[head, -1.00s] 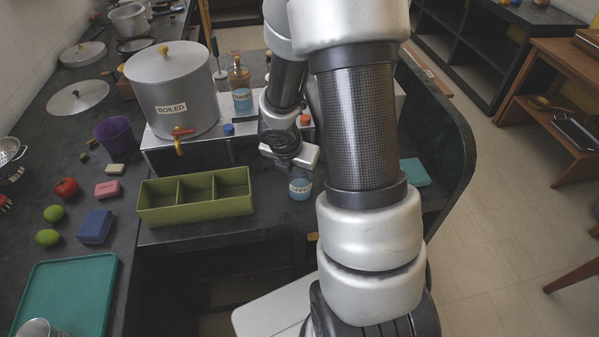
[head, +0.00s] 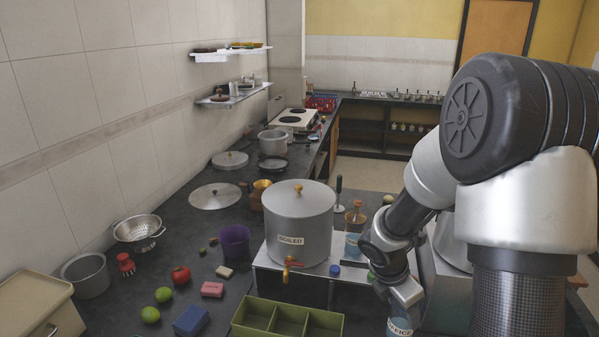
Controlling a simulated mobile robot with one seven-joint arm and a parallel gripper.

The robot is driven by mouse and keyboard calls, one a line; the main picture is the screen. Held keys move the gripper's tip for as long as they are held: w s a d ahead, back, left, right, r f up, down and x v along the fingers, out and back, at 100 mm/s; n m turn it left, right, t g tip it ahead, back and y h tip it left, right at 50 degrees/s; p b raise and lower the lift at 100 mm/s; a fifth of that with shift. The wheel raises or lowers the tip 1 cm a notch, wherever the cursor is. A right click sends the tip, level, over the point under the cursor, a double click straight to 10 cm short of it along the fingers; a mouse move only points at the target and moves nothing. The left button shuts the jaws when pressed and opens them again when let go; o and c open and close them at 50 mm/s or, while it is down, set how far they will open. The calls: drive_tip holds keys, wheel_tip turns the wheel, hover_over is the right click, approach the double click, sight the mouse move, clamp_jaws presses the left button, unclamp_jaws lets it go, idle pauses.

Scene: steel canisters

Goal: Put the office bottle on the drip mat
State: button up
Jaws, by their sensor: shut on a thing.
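The office bottle (head: 399,328) shows at the bottom edge of the head view, with a blue label reading "OFFICE"; its lower part is cut off by the frame. My gripper (head: 404,294) is shut on its upper part, and hides the top. I cannot tell whether the bottle's base touches the counter. No drip mat can be made out for certain in this view.
A large lidded pot (head: 299,225) labelled "BOILED" stands on a steel stand left of my gripper. Another blue-labelled bottle (head: 353,243) is behind. A green divided tray (head: 288,318) lies in front. Fruit, a purple cup (head: 234,241) and pans crowd the left counter.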

drive_tip(key=a+r+m+g+y, duration=0.1)
drive_tip(key=a+m+g+y, duration=0.1)
drive_tip(key=a+m, duration=0.4)
drive_tip(key=a+m+g+y+p, duration=0.1)
drive_tip(key=a+m+g, duration=0.3)
drive_tip(key=m, duration=1.2)
drive_tip(key=a+y, duration=0.1)
drive_tip(key=a, duration=0.1)
drive_tip(key=shift+a+r, duration=0.3)
drive_tip(key=shift+r, duration=0.1)
drive_tip(key=shift+d, duration=0.1)
